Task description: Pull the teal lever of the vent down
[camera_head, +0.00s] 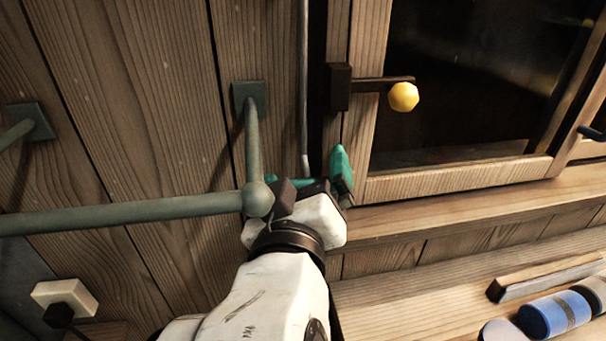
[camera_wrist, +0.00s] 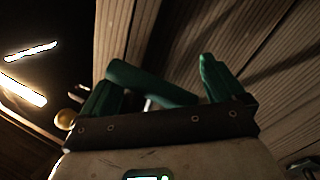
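The teal lever (camera_head: 300,182) is a short bar by the plank wall, at the lower end of a thin grey vertical rod (camera_head: 304,80). It is partly hidden behind my gripper (camera_head: 322,182) in the head view. In the wrist view the lever (camera_wrist: 152,84) lies slantwise between the green fingers of my gripper (camera_wrist: 157,75), near the left finger. The fingers stand apart and are not closed on it. I cannot tell whether the lever touches a finger. The vent itself is not clearly seen.
A grey-green rail (camera_head: 130,214) on wall brackets runs just left of my wrist, very close to it. A window (camera_head: 460,180) with a yellow-knobbed handle (camera_head: 404,97) is at the right. Below are a wooden ledge, a blue roll (camera_head: 555,314) and a wall socket (camera_head: 64,298).

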